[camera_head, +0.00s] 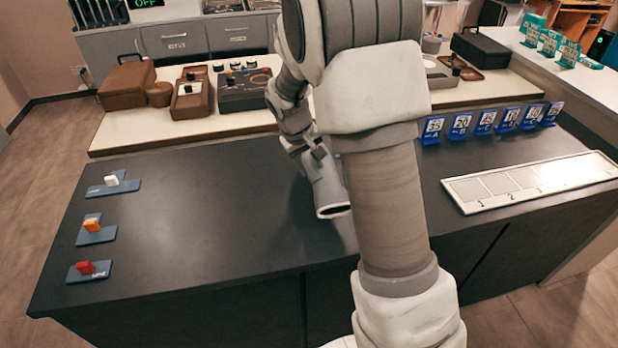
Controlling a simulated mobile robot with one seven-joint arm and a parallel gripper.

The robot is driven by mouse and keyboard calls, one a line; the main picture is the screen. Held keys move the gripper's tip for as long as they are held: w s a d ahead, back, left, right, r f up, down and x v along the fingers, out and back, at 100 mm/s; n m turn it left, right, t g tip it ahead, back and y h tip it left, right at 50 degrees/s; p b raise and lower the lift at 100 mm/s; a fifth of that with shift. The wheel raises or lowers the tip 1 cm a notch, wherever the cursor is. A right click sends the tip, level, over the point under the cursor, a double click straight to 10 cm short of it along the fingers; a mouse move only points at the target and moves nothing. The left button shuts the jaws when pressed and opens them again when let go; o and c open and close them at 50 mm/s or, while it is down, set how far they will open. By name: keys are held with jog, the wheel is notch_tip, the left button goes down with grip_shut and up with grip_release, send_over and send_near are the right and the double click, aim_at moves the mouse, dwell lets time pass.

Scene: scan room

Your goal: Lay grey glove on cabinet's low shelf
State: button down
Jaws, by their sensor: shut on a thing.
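I cannot make out the grey glove in this view. No cabinet with an open low shelf shows clearly. My arm rises through the middle of the picture and bends over the dark counter (220,215). Its far links come down behind the thick front link, with a grey tubular part low over the counter. My gripper's fingers do not show, and the front link hides part of that area.
Several blue number cards (484,122) and a pale numbered panel (530,182) are at right. Grey drawers (174,38) stand behind.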

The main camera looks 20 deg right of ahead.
aim_at(307, 178)
jog(key=shift+w+a+f, duration=0.25)
jog(key=shift+a+f, duration=0.1)
jog(key=shift+f+b, duration=0.35)
jog(key=shift+f, duration=1.5)
jog(key=shift+f, duration=0.1)
jog(key=shift+f, duration=0.15)
jog(key=shift+c, duration=2.2)
grip_release()
